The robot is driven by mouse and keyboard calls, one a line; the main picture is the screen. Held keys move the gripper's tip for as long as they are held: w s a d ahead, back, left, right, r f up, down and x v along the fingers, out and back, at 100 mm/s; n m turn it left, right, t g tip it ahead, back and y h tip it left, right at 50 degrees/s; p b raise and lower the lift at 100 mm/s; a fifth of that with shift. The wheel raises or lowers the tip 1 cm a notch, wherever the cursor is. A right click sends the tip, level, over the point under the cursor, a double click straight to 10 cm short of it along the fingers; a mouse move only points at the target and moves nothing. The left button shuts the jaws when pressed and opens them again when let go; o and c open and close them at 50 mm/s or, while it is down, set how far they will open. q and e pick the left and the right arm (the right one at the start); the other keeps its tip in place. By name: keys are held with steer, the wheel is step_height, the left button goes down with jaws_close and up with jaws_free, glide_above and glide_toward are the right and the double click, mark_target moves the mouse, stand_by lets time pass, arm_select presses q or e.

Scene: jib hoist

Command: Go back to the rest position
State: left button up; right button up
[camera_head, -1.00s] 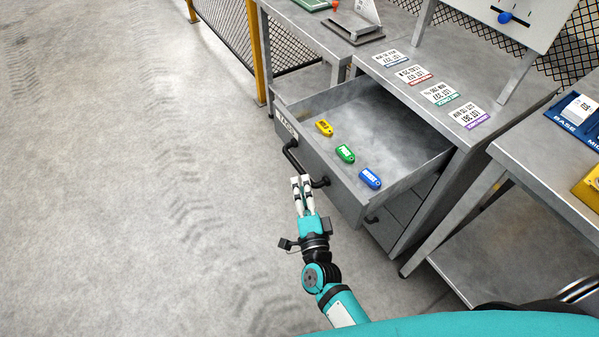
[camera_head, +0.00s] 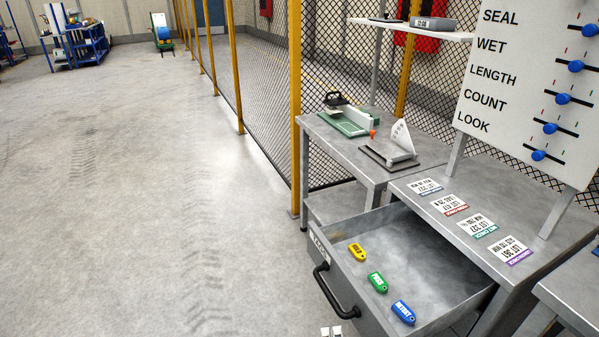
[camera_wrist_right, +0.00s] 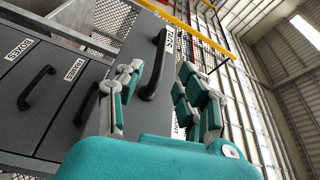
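My right gripper shows only as two pale fingertips (camera_head: 331,331) at the bottom edge of the head view, near the handle of the open drawer. In the right wrist view my right gripper (camera_wrist_right: 160,72) has its fingers apart with nothing held. The black drawer handle (camera_wrist_right: 155,68) appears beyond and between the fingers there. The handle also shows in the head view (camera_head: 333,292). The open drawer (camera_head: 440,255) holds a yellow tag (camera_head: 357,252), a green tag (camera_head: 377,282) and a blue tag (camera_head: 403,312). My left gripper is not in view.
Several lot cards, including a purple-edged one (camera_head: 510,250), lie on the metal bench beneath a slider board (camera_head: 530,90). A table with a green device (camera_head: 348,121) stands behind. A mesh fence (camera_head: 262,100) runs back. The floor at left is clear.

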steer(key=s+f+n+g+y, duration=0.1)
steer(key=s+f+n+g, duration=0.25)
steer(key=f, duration=0.55)
steer(key=s+d+f+n+g+y+p, duration=0.1)
steer(key=s+f+n+g, duration=0.3)
steer(key=f, duration=0.5)
steer(key=s+f+n+g+y, duration=0.15)
steer(key=s+f+n, duration=0.3)
steer(key=f, duration=0.45)
steer(key=s+d+f+n+g+h, duration=0.1)
steer(key=s+d+f+n+g, duration=0.1)
steer(key=s, duration=0.6)
steer(key=s+d+f+n+g+h, duration=0.1)
steer(key=s+d+f+n+g, duration=0.1)
steer(key=s+d+f+g, duration=0.2)
steer(key=s+d+f+n+g+h+p, duration=0.1)
steer(key=s+d+f, duration=0.5)
steer(key=s, duration=0.6)
steer(key=shift+s+f+n+g, duration=0.25)
steer(key=shift+f+n+g, duration=0.4)
steer(key=shift+n+g, duration=0.3)
